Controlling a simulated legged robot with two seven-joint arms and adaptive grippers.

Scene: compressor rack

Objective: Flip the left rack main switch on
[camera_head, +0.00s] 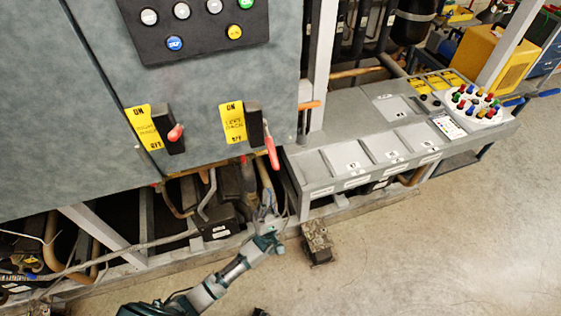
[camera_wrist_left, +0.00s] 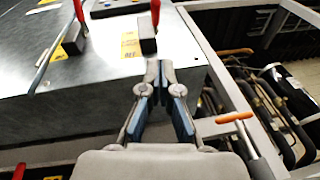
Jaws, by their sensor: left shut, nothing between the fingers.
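The left rack switch (camera_head: 254,128) is a black box with a red lever (camera_head: 271,150) on the grey cabinet's lower right. Its lever hangs down towards the OFF end of the yellow "LEFT RACK" label (camera_head: 233,122). In the left wrist view, the switch box (camera_wrist_left: 147,34) and red lever (camera_wrist_left: 155,11) show just beyond my fingertips. My left gripper (camera_head: 266,208) is below the switch, in front of the pipes, with its fingertips (camera_wrist_left: 159,66) together and empty. It looks apart from the lever.
The right rack switch (camera_head: 173,132) with a red lever sits left of the left rack switch. A button panel (camera_head: 195,25) is above. An orange handle (camera_head: 309,105) sticks out right of the cabinet, near a grey bench (camera_head: 330,178). The floor (camera_head: 440,240) at right is clear.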

